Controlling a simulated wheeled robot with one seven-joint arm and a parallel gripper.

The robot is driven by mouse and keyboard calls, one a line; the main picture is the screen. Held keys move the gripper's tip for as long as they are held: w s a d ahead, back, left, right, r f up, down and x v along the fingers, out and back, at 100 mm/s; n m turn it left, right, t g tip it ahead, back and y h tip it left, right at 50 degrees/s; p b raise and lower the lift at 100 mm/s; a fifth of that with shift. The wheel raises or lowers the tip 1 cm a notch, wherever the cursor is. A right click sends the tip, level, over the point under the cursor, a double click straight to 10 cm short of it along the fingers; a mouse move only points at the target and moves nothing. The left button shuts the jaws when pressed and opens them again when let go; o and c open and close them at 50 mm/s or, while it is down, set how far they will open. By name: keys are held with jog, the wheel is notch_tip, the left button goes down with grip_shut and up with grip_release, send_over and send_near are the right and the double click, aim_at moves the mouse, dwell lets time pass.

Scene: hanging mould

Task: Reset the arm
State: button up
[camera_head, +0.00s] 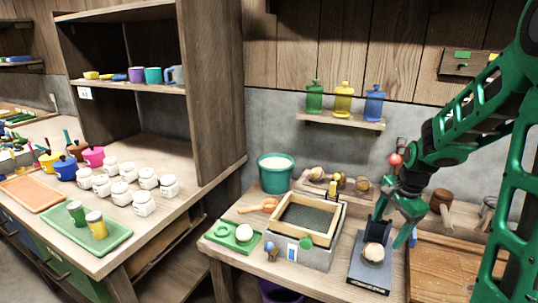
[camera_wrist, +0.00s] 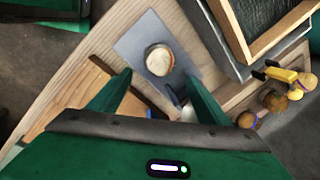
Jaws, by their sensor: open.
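My green arm comes in from the right in the head view. My gripper (camera_head: 391,226) is open and points down above a dark grey plate (camera_head: 368,278). A round pale-topped item with a brown side (camera_head: 373,252) rests on that plate, below the fingers. In the wrist view my gripper (camera_wrist: 158,80) has its two fingers spread apart with nothing held between them. The round item (camera_wrist: 159,60) lies on the grey plate (camera_wrist: 133,45), just beyond the fingertips. Whether a finger touches the plate is unclear.
A wood-framed box with a mesh top (camera_head: 305,218) stands left of the plate. A green bucket (camera_head: 276,174), a green tray (camera_head: 232,238) and a wooden board (camera_head: 440,270) are close by. A shelf with bottles (camera_head: 341,121) hangs behind. Small white jars (camera_head: 144,203) stand further left.

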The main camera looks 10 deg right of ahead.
jog(key=s+a+r+n, duration=0.1)
jog(key=s+r+n, duration=0.1)
jog(key=s, duration=0.6)
jog(key=s+a+r+n+g, duration=0.1)
jog(key=s+r+n, duration=0.2)
jog(key=s, duration=0.6)
jog(key=s+a+r+n+g, duration=0.1)
jog(key=s+r+n, duration=0.2)
jog(key=s, duration=0.6)
jog(key=shift+s+a+n, duration=0.25)
jog(key=shift+n, duration=0.95)
jog(key=shift+w+f, duration=0.1)
jog(key=shift+w, duration=0.05)
jog(key=shift+w+f, duration=0.2)
jog(key=shift+w, duration=0.3)
